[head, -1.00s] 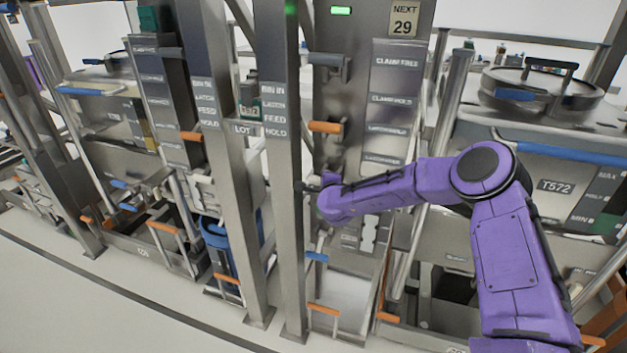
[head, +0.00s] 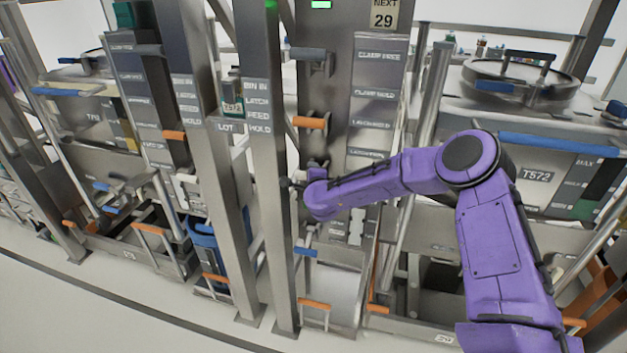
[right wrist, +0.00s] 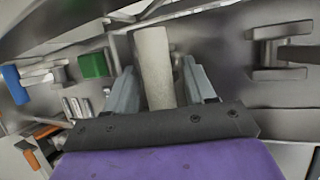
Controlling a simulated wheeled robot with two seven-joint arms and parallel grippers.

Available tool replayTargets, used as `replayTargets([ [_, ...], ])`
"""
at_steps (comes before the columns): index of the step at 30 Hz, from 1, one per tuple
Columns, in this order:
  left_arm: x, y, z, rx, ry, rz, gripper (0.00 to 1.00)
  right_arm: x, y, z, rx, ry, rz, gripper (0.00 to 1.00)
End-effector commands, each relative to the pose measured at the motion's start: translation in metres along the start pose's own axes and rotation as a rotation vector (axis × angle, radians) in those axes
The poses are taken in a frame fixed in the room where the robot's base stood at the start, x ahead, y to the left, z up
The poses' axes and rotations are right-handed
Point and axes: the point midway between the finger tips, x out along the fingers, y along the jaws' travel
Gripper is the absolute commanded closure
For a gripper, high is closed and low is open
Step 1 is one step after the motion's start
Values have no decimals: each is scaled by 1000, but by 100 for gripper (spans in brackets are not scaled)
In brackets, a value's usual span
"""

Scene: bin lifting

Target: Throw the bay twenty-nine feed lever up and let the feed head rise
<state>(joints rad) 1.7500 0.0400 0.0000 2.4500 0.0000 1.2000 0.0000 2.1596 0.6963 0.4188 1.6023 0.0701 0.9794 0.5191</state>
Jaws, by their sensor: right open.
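The bay under the "NEXT 29" sign (head: 384,16) has a steel panel with several levers. An orange lever (head: 308,122) sticks out above my right gripper, and a blue lever (head: 305,252) is below it. In the right wrist view, a pale bar-shaped lever handle (right wrist: 153,60) stands between the two fingers of my right gripper (right wrist: 160,90). The fingers are open, one on each side of it; I cannot tell if either touches. My left gripper is not in view.
A steel post (head: 262,160) labelled BIN IN, LATCH, FEED, HOLD stands just left of my right gripper. A blue-grey upper lever (head: 312,55) and an orange low handle (head: 313,304) share the bay. A lidded drum (head: 520,75) is at right.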

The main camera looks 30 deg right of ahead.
Motion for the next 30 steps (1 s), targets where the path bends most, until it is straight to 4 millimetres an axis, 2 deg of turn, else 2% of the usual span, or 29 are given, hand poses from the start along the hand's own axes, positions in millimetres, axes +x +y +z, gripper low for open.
replayTargets([
  [9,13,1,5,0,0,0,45,-72,1,-1,4,-1,-1,45],
  [13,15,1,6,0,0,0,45,-91,1,-1,2,0,-1,45],
  [17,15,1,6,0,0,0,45,-98,0,-2,2,1,0,45],
  [30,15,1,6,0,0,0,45,-98,0,-2,2,2,0,45],
])
